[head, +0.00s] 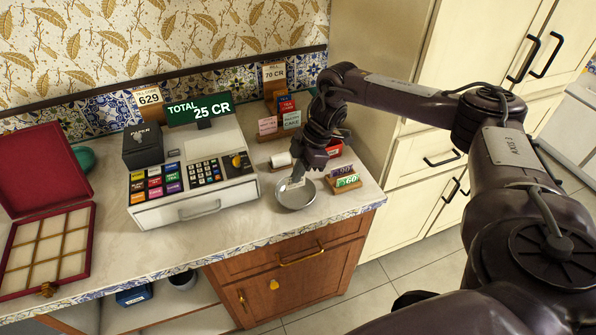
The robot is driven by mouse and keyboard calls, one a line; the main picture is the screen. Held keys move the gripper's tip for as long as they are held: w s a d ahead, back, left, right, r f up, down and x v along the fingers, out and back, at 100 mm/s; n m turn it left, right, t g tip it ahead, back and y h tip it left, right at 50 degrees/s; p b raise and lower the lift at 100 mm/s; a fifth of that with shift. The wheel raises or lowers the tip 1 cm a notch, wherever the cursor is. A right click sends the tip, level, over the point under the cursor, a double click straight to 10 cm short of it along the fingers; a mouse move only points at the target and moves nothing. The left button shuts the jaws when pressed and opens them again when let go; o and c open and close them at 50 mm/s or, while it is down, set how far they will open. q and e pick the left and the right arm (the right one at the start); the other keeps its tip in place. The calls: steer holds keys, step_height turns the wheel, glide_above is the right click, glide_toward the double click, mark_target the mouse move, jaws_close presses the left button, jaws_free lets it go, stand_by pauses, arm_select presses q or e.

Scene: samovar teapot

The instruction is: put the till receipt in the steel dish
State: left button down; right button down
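The steel dish (283,203) is a round, shallow metal bowl on the counter, right of the cash register and close to the front edge. My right gripper (298,177) points down over the dish's back part. A small pale slip (296,184), which looks like the till receipt, shows right at its fingertips, inside the dish's outline. The fingers are dark and small here, so I cannot tell whether they are shut on the slip or apart from it. The gripper hides part of the dish's back rim. My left gripper is not in view.
The cash register (190,185) stands left of the dish. An open red box (48,240) is far left. The counter's front edge is close.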

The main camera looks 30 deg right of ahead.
stand_by(0.4)
steer(key=c, duration=1.3)
jaws_free()
steer(key=shift+o, duration=0.2)
step_height(320, 180, up, 7)
steer(key=p, duration=0.7)
